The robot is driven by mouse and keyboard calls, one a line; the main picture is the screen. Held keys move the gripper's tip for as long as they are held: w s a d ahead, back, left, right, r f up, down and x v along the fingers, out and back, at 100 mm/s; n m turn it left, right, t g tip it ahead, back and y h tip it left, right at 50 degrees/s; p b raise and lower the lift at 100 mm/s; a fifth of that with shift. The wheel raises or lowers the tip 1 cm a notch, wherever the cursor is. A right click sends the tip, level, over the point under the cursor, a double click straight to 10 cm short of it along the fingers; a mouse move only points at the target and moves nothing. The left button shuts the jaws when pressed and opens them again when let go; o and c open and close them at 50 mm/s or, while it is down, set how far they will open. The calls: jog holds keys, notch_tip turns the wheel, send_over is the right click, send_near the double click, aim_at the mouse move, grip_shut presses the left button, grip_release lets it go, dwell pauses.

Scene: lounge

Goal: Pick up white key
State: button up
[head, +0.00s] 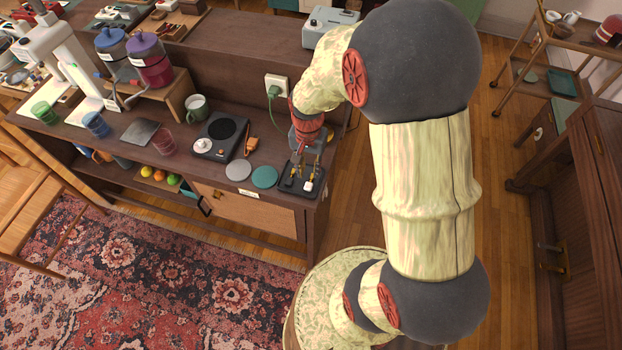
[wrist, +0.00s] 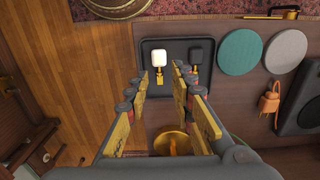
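The white key (wrist: 159,57) has a pale square head and a gold shaft pointing toward my gripper in the wrist view. It is on a small black tray (wrist: 178,47), which shows in the head view at the counter's right end (head: 287,187). The key's white head also shows there (head: 308,186). A dark-headed key (wrist: 196,55) with a gold shaft is right of it in the wrist view. My gripper (wrist: 160,84) is open and empty, its fingertips either side of the white key's line. In the head view it points down over the tray (head: 302,160); its exact height is unclear.
A teal disc (wrist: 239,52) and a grey disc (wrist: 284,50) lie beside the tray. An orange item (wrist: 269,100) and a black hotplate (head: 220,136) stand further along. A wall socket with a green plug (head: 274,92) is behind. Wooden floor lies beyond the counter's end.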

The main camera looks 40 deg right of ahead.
aim_at(309, 183)
notch_tip(309, 183, down, 7)
jog(key=shift+d+r+b, duration=0.1)
jog(key=shift+b, duration=0.9)
jog(key=shift+c, duration=0.7)
jog(key=c, duration=0.4)
jog(key=shift+r, duration=0.15)
